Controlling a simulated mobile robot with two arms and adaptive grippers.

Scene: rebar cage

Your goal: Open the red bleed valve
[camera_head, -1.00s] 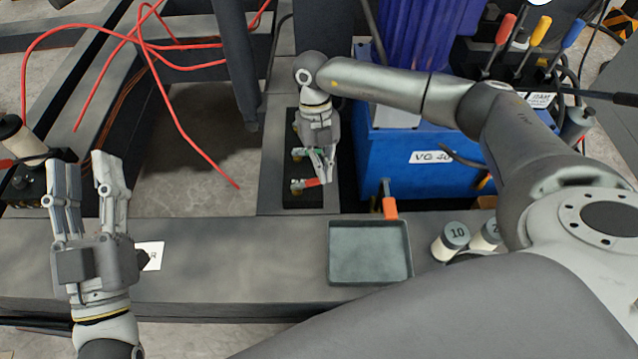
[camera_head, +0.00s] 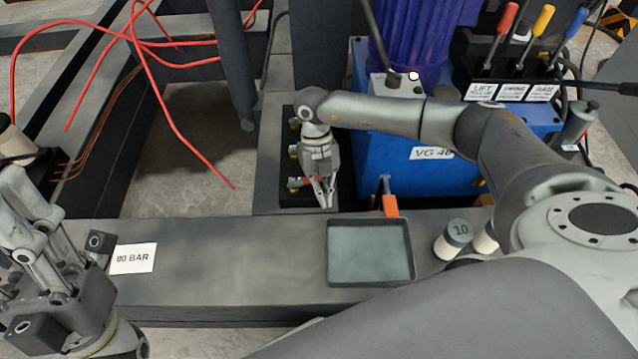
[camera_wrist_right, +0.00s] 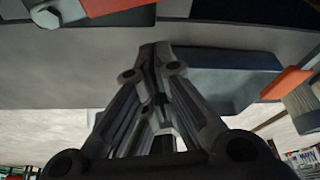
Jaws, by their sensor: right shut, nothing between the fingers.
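The red bleed valve handle (camera_head: 296,183) is on the dark valve block (camera_head: 291,202) left of the blue unit in the head view. Its right end is partly hidden by my right gripper. My right gripper (camera_head: 327,204) is shut and empty, its tips just right of and in front of the red handle. Whether it touches the handle I cannot tell. In the right wrist view its closed fingers (camera_wrist_right: 153,55) point up, and a red bar (camera_wrist_right: 118,6) shows beyond them at the top. My left gripper (camera_head: 22,215) is at the left edge, away from the valves, its opening unclear.
A grey tray (camera_head: 369,279) lies on the beam in front. An orange-handled lever (camera_head: 390,206) stands behind it, by the blue unit (camera_head: 375,165). Canisters (camera_head: 453,238) stand right of the tray. An "80 BAR" card (camera_head: 133,258) lies left; red hoses (camera_head: 180,135) hang behind.

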